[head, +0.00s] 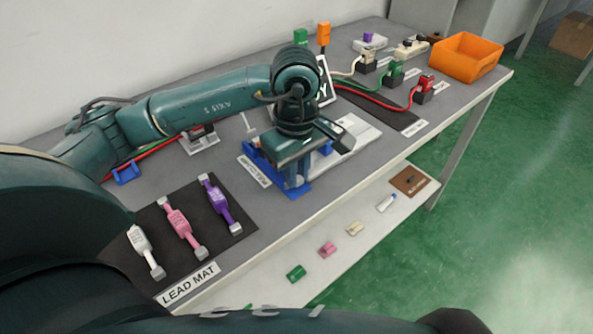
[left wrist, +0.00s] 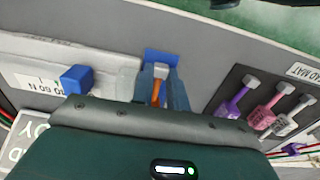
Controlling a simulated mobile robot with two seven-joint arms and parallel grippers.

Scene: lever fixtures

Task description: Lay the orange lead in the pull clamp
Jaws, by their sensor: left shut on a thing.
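My left gripper (head: 292,180) points down over the blue clamp fixture (head: 255,160) near the front edge of the bench. In the left wrist view, the orange lead (left wrist: 156,92) with its grey end shows between the fingers, in front of a blue part of the clamp (left wrist: 162,56). The gripper is shut on the orange lead. In the head view the lead is hidden by the gripper and arm. A blue block (head: 325,147) stands on the pale plate (head: 358,134) beside it. Whether the lead touches the clamp's bed cannot be told. My right gripper is not in view.
The black lead mat (head: 238,230) holds a white lead (head: 141,242), a pink lead (head: 180,225) and a purple lead (head: 220,203). Plugs with cables and an orange bin (head: 467,57) stand at the far right. A lower shelf (head: 270,300) holds several small parts.

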